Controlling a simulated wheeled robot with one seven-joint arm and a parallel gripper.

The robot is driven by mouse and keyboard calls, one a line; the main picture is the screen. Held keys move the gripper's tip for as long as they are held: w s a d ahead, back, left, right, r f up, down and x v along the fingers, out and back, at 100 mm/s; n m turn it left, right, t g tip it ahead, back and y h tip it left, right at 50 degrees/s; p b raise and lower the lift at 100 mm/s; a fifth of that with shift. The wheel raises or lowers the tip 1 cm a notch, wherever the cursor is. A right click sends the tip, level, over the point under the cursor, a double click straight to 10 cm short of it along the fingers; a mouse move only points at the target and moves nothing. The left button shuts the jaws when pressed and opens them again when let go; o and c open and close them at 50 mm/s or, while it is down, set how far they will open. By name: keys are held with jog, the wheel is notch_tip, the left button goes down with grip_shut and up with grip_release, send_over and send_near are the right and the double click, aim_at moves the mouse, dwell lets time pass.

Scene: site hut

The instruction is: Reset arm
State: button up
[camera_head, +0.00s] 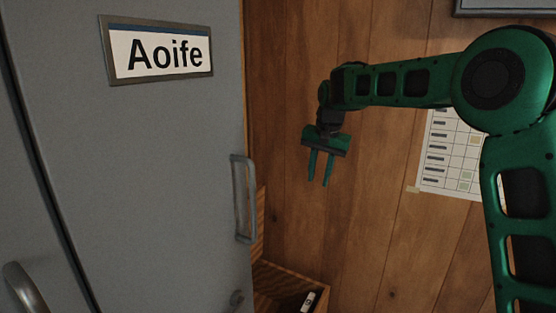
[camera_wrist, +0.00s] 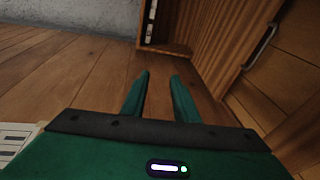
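My gripper (camera_head: 320,182) hangs from my green arm in the middle of the head view, with its fingers pointing down in front of the wood-panelled wall. The two green fingers are apart with nothing between them. The wrist view also shows my gripper (camera_wrist: 160,78), with the same empty gap between the fingertips. The fingers touch nothing that I can see.
A grey locker door labelled "Aoife" (camera_head: 158,52), with a metal handle (camera_head: 244,198), fills the left of the head view. A wooden box or shelf (camera_head: 275,283) holding a small white item (camera_head: 308,301) is below. A paper chart (camera_head: 447,160) hangs behind my arm.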

jog(key=s+d+g+h, duration=0.1)
jog(key=s+d+h, duration=0.1)
jog(key=s+d, duration=2.15)
jog(key=s+d+f, duration=0.1)
jog(key=s+f, duration=0.2)
jog(key=s, duration=0.5)
jog(key=s+d+f+m+g+y, duration=0.1)
jog(key=s+d+f, duration=0.1)
jog(key=s, duration=0.6)
jog(key=s+d+f, duration=0.1)
jog(key=s+f, duration=0.3)
jog(key=s, duration=0.5)
jog(key=shift+d+g, duration=0.3)
jog(key=shift+d, duration=0.1)
